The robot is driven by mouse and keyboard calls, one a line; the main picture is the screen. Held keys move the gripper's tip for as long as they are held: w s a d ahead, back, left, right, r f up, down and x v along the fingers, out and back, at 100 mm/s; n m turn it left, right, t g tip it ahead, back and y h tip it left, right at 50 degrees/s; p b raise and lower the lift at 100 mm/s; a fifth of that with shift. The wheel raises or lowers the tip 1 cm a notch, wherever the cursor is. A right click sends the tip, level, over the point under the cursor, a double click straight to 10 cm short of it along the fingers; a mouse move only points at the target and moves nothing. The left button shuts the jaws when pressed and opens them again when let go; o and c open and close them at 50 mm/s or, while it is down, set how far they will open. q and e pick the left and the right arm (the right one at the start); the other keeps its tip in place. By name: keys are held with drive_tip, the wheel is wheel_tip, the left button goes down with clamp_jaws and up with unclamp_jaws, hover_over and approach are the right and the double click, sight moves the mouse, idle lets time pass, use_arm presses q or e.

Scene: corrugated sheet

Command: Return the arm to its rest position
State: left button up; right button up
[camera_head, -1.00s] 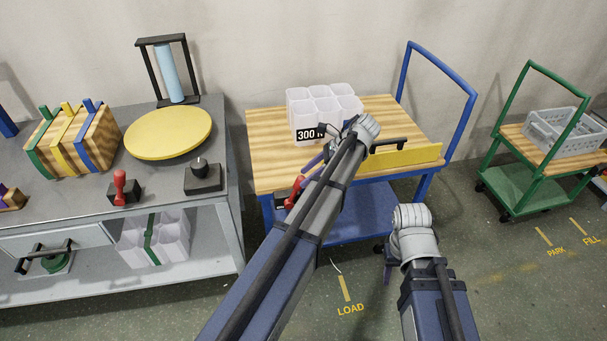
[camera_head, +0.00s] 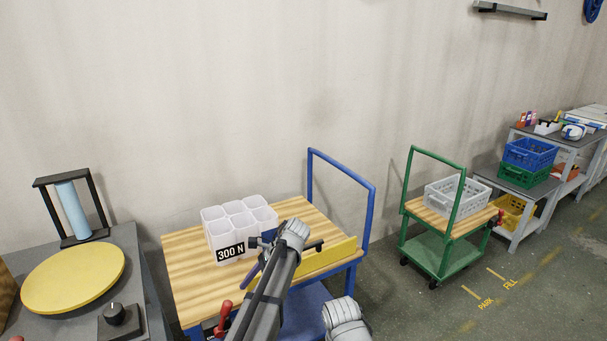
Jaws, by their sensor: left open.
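My left arm (camera_head: 262,305) reaches in from the bottom over the front of the blue cart's wooden top (camera_head: 190,265). My left gripper (camera_head: 254,256) is open at the front right of a white multi-cell container (camera_head: 222,236) with a "300 N" label. It overlaps the container's lower right corner in the picture; I cannot tell whether they touch. Nothing shows held in it. Of my right arm, only a wrist part (camera_head: 345,319) shows at the bottom edge; its gripper is not visible.
A grey bench with a yellow disc (camera_head: 73,278) stands left. A green cart (camera_head: 435,250) with a grey crate (camera_head: 456,196) stands right. Shelves with crates are beyond.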

use_arm(q)
drive_tip(key=s+d+r+n+t+h+p, duration=0.1)
drive_tip(key=s+d+n+h+p, duration=0.2)
drive_tip(key=s, duration=0.7)
drive_tip(key=s+d+r+n+t+h+p, duration=0.1)
drive_tip(key=s+d+n+t+h+p, duration=0.1)
drive_tip(key=s+d+n, duration=0.4)
drive_tip(key=s+d+h+p, duration=0.1)
drive_tip(key=s+d+p, duration=0.1)
drive_tip(key=s+d, duration=0.2)
drive_tip(key=shift+s+d+r+n, duration=0.15)
drive_tip(key=shift+d+r+n, duration=0.25)
drive_tip(key=shift+d, duration=0.35)
